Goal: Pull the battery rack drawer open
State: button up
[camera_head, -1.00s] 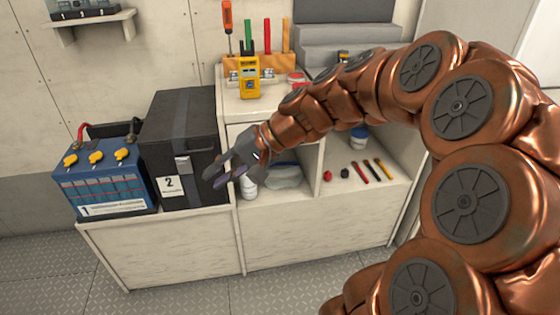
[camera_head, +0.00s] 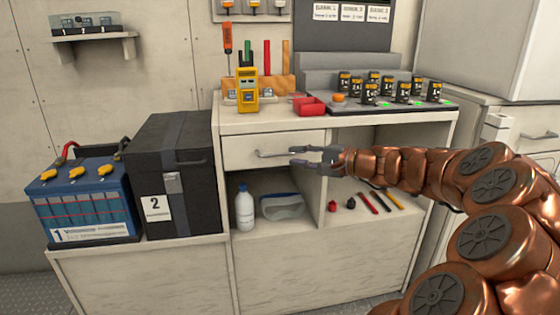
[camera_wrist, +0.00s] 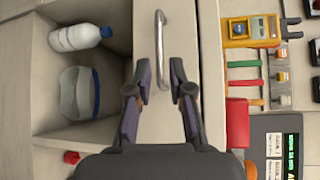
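The pale drawer (camera_head: 240,150) sits under the left part of the worktop, and its front looks flush with the cabinet. Its metal bar handle (camera_head: 268,155) runs across the front; the wrist view shows the handle (camera_wrist: 160,30) too. My gripper (camera_head: 294,157) is in front of the drawer at the right part of the handle, partly hiding it. In the wrist view my gripper (camera_wrist: 158,76) is open, with one finger on each side of the near end of the handle. Gaps show between fingers and bar. I cannot tell how deep the fingertips reach.
A battery (camera_head: 85,200) and a black box marked 2 (camera_head: 175,175) stand left of the drawer. A white bottle (camera_head: 244,208) and a clear container (camera_head: 283,206) are on the shelf below. A yellow meter (camera_head: 247,90) and red tray (camera_head: 309,106) stand on the worktop.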

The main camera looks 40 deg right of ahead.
aim_at(283, 155)
jog(key=shift+b+x, duration=0.85)
jog(key=shift+x, duration=2.15)
jog(key=shift+c, duration=0.5)
grip_shut()
